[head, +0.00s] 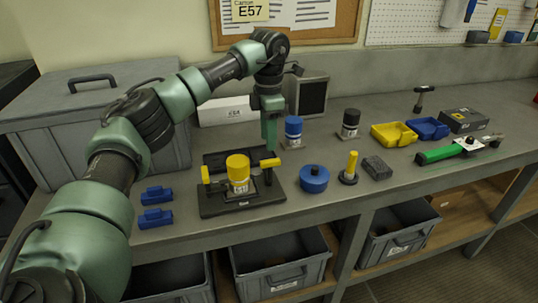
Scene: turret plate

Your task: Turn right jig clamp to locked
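The black jig (242,203) sits near the front of the bench with a yellow-topped cylinder (238,175) in its middle. The right jig clamp (269,164) has a yellow handle that lies roughly level at the jig's right side. The left jig clamp (206,176) has a yellow handle that stands upright. My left gripper (270,147) points down just above and behind the right clamp's handle. Its fingers overlap edge-on, so their gap is hidden. I cannot tell if they touch the handle. My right gripper is not in view.
A blue round part (313,180) and a yellow-handled tool (350,168) stand right of the jig. Blue blocks (156,218) lie to its left. A blue-capped container (293,130) stands close right of my gripper. A large grey bin (60,125) fills the back left.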

